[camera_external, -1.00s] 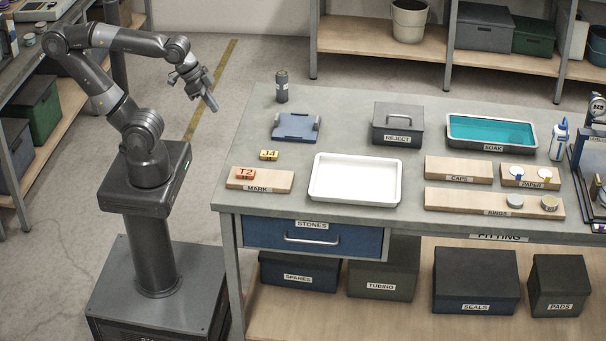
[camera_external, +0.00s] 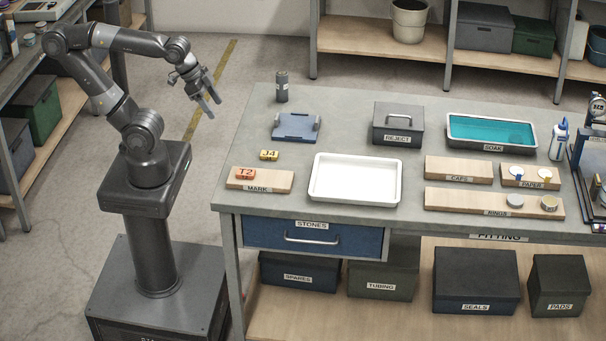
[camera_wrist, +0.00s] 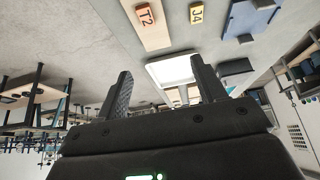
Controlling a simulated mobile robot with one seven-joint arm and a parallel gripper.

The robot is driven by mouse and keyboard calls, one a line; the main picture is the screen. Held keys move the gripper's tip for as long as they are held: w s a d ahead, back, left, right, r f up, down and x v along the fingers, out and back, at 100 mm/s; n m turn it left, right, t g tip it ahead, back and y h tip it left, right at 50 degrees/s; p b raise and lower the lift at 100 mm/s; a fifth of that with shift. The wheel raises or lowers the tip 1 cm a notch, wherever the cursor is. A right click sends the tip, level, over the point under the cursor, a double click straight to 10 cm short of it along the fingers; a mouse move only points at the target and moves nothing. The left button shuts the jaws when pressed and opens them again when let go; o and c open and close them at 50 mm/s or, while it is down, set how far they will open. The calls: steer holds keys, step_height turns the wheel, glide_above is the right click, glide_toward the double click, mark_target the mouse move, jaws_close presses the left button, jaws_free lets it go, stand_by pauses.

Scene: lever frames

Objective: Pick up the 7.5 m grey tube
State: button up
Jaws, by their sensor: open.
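No tube marked 7.5 m can be read in either view. A small dark grey upright cylinder (camera_external: 282,87) stands at the back left of the bench; I cannot tell whether it is a tube. A closed dark box labelled TUBING (camera_external: 383,270) is on the shelf under the bench, its contents hidden. My gripper (camera_external: 214,108) is open and empty, in the air left of the bench and apart from everything. Its two spread fingers also show in the wrist view (camera_wrist: 160,72).
On the bench (camera_external: 345,125) are a white tray (camera_external: 355,180), a blue-grey holder (camera_external: 296,127), a REJECT box (camera_external: 397,124), a teal SOAK tray (camera_external: 491,131), and a MARK board (camera_external: 260,181) with a T2 tag. A yellow J4 tag (camera_external: 269,155) lies nearby. The bench's left edge lies beside my gripper.

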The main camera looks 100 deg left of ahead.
steer(key=shift+w, duration=0.1)
steer(key=w+a+r+n+g, duration=0.1)
steer(key=w+a+r+n, duration=0.1)
steer(key=w+a+n, duration=0.6)
steer(key=n+g, duration=0.4)
steer(key=n, duration=2.1)
glide_toward(285, 96)
step_height(285, 96, up, 2)
steer(key=w+d, duration=0.1)
steer(key=d, duration=0.1)
steer(key=a+n, duration=0.1)
steer(key=a+f+n, duration=0.1)
steer(key=s+a+f+n, duration=0.1)
steer(key=a, duration=0.1)
steer(key=shift+a+f+g, duration=0.1)
steer(key=shift+f+g, duration=0.1)
steer(key=shift+g, duration=0.1)
steer(key=shift+n, duration=0.3)
step_height(285, 96, down, 5)
steer(key=shift+s+a+r, duration=0.1)
steer(key=shift+r, duration=0.1)
steer(key=shift+f, duration=3.15)
